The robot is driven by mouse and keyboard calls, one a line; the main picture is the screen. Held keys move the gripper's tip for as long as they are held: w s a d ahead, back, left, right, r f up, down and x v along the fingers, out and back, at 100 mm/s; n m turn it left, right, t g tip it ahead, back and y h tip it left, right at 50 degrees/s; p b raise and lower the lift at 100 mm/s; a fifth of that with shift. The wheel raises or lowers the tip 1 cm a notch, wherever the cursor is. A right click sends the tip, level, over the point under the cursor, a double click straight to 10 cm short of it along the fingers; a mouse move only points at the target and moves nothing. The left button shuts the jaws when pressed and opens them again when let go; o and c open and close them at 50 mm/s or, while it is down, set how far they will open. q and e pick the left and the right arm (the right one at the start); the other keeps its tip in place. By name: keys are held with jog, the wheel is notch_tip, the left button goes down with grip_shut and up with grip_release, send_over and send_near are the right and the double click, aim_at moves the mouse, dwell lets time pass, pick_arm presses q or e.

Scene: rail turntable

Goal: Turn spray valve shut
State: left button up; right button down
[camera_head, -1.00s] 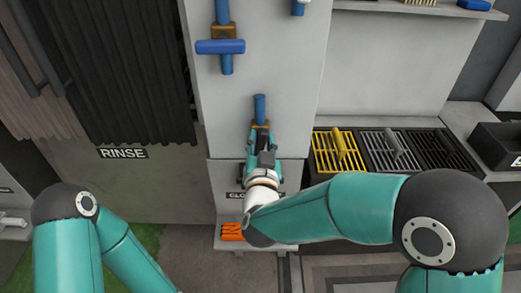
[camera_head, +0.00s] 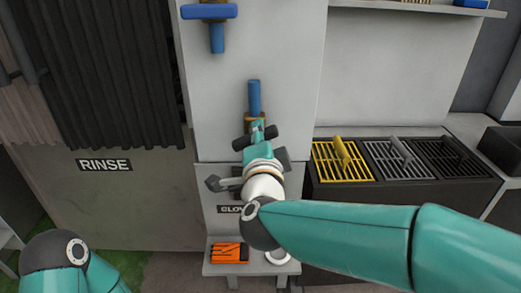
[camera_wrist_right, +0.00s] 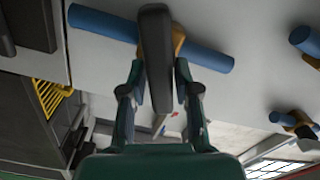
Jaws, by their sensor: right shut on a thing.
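The spray valve has a dark lever handle (camera_wrist_right: 156,50) over a brass body (camera_wrist_right: 178,40) on a blue pipe (camera_wrist_right: 210,58). In the head view this blue pipe (camera_head: 254,97) runs vertically on a pale panel, and the dark handle (camera_head: 240,144) lies roughly across it, slightly tilted. My right gripper (camera_head: 257,128) is at the valve below the visible pipe. In the right wrist view its fingers (camera_wrist_right: 158,82) stand on both sides of the handle, shut on it. The gripper hides much of the valve in the head view. My left gripper is out of view.
A RINSE sign (camera_head: 104,165) and dark curtain (camera_head: 100,80) are at left. Yellow (camera_head: 342,160) and grey (camera_head: 398,160) grates lie right. An orange item (camera_head: 229,252) sits on a low ledge.

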jog(key=shift+f+m+b, duration=0.3)
jog(key=shift+m+b, duration=0.7)
jog(key=shift+m, duration=0.05)
jog(key=shift+f+m+b, duration=0.25)
jog(key=shift+m+b, duration=0.7)
jog(key=shift+m, duration=0.1)
jog(key=c, duration=1)
grip_release()
jog(key=shift+r, duration=0.1)
jog(key=shift+s, duration=0.25)
jog(key=s, duration=1.1)
jog(key=shift+s, duration=0.25)
